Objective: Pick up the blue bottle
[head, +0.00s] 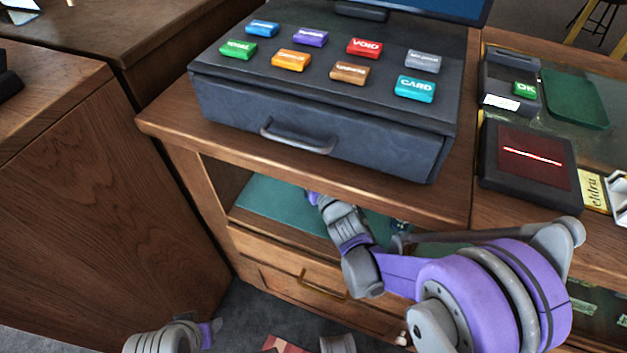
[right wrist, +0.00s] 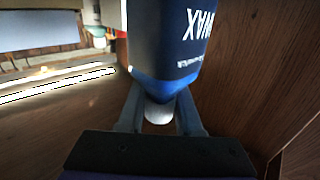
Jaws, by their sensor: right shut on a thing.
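The blue bottle (right wrist: 165,55) fills the upper middle of the right wrist view, its "WAX" lettering upside down there. Its narrow end, with a pale tip, points toward my wrist. My right gripper (right wrist: 158,112) is shut on this narrow end, one finger on each side. In the head view my right arm reaches into the open shelf (head: 262,208) under the counter. The counter top hides the right gripper there, and I cannot make out the bottle. Part of my left arm shows at the bottom left, but no left fingers are seen.
A dark cash register (head: 330,135) with coloured keys stands on the wooden counter (head: 180,124) above the shelf. A drawer (head: 265,280) lies below the shelf. A card reader (head: 508,80) and a red-screened scanner (head: 530,160) are at right. A wooden cabinet (head: 85,200) stands left.

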